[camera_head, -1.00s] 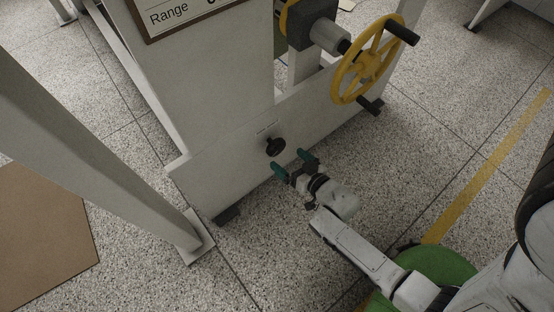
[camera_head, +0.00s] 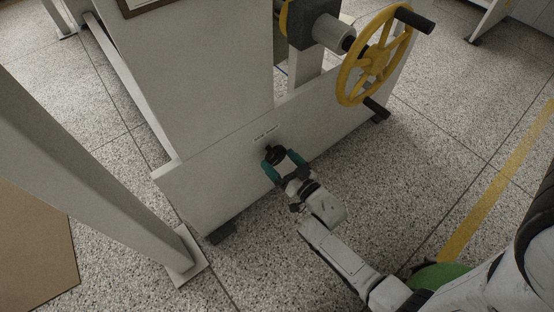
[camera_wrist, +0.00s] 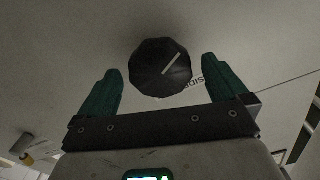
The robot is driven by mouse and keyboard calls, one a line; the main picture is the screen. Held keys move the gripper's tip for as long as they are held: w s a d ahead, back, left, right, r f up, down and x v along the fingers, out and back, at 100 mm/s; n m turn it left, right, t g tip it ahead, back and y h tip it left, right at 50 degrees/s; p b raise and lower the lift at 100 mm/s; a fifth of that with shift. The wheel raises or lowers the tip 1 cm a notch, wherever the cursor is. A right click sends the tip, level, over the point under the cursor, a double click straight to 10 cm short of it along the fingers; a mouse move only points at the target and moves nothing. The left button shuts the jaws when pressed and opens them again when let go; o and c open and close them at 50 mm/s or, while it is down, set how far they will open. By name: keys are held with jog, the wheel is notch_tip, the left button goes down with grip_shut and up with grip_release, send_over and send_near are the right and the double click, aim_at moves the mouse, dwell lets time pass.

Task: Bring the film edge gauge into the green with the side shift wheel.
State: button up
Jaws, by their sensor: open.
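The side shift wheel is a small black knob (camera_head: 274,155) on the low front panel of the white machine, under a small label. In the wrist view the knob (camera_wrist: 160,67) has a pale pointer line slanting to the upper right. My gripper (camera_head: 280,158) has teal fingers and is open, with one fingertip on either side of the knob. In the wrist view the fingers of my gripper (camera_wrist: 160,85) stand apart, with a gap between each and the knob. The film edge gauge is not seen in these views.
A larger yellow handwheel (camera_head: 375,57) with black handles sits above and to the right of the knob. A white post (camera_head: 110,170) stands at the left, with a brown board (camera_head: 35,250) on the floor beside it. The speckled floor (camera_head: 420,150) at the right is clear.

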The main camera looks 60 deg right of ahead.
jog(key=shift+x, duration=1.1)
jog(key=shift+c, duration=0.5)
jog(key=c, duration=0.9)
jog(key=shift+n+b, duration=0.3)
jog(key=shift+n, duration=1.5)
jog(key=o, duration=1)
jog(key=shift+s, duration=0.15)
jog(key=p+v, duration=0.3)
jog(key=v, duration=0.7)
jog(key=shift+s, duration=0.3)
